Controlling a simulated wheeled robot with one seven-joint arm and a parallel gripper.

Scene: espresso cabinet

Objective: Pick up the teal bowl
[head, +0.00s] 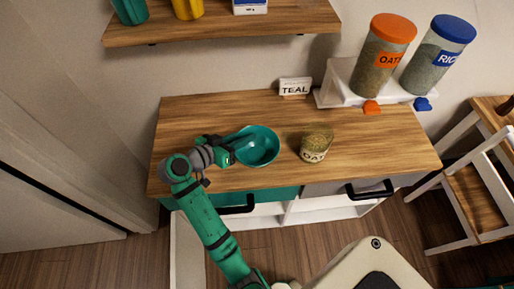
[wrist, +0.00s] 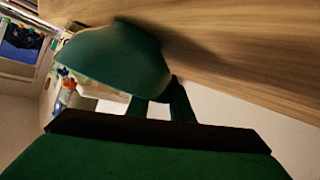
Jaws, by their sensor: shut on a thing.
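The teal bowl (head: 262,147) is on or just above the wooden cabinet top, left of centre in the head view. In the wrist view the bowl (wrist: 112,58) fills the upper left, seen from outside, tilted in the picture, with a shadow on the wood beside it. My gripper (head: 238,145) reaches in from the left and is shut on the bowl's left side. In the wrist view my gripper's fingers (wrist: 158,103) meet the bowl's lower edge. I cannot tell whether the bowl's base touches the wood.
A jar of oats (head: 316,143) stands right of the bowl. A TEAL sign (head: 295,87) stands behind. Two dispensers, orange-lidded (head: 378,58) and blue-lidded (head: 436,58), stand at the back right. A shelf (head: 225,25) with cups hangs above. A stool (head: 480,190) is at right.

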